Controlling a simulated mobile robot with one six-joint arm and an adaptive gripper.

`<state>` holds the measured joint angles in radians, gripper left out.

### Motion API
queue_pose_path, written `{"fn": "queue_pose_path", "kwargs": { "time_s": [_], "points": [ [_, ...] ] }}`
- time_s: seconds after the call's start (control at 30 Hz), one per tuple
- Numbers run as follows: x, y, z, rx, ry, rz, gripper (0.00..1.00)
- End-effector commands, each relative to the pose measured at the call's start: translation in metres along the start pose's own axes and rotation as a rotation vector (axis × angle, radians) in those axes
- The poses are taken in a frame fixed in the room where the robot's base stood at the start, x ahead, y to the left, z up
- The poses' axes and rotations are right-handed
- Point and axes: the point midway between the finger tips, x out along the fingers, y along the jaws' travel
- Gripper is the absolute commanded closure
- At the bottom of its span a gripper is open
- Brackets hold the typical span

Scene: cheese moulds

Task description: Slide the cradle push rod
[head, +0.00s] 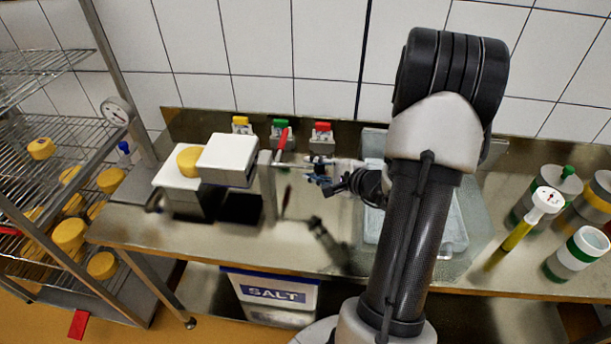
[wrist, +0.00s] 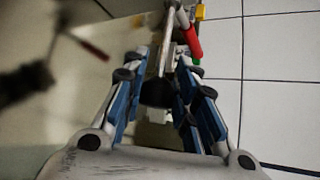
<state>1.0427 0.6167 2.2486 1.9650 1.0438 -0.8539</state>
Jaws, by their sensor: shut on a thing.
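The push rod (head: 291,164) is a thin, light metal bar. It sticks out to the right from an upright metal post (head: 268,185) beside a device with a white block (head: 228,158). My gripper (head: 314,170) is at the rod's right end, with its fingers closed around it. In the wrist view the rod (wrist: 165,45) runs away from between the blue-padded fingers of my gripper (wrist: 160,72), and a dark knob-like end (wrist: 157,92) lies between them. A red handle (head: 283,138) rises beside the rod; it also shows in the wrist view (wrist: 190,42). The cradle itself cannot be made out clearly.
Yellow, green and red clips (head: 281,130) line the back wall. A yellow cheese (head: 188,161) sits on a white block at left. A clear tray (head: 455,225) lies behind my arm. Cups (head: 577,252) stand at right. The bench front below the rod is clear.

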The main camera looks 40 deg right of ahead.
Motion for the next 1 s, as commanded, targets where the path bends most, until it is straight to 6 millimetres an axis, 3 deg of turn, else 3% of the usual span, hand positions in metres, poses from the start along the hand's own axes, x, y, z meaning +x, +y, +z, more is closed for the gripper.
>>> {"fn": "queue_pose_path", "kwargs": {
  "time_s": [0.3, 0.33, 0.63, 1.0],
  "points": [
    [-0.0007, -0.0026, -0.0031, 0.0, -0.006, 0.001, 1.0],
    [-0.0007, -0.0025, -0.003, 0.0, -0.006, 0.001, 0.73],
    [-0.0006, -0.0024, -0.0033, 0.0, -0.005, 0.001, 0.53],
    [-0.0044, -0.0028, -0.0039, 0.0, -0.003, 0.0, 0.53]
  ]
}}
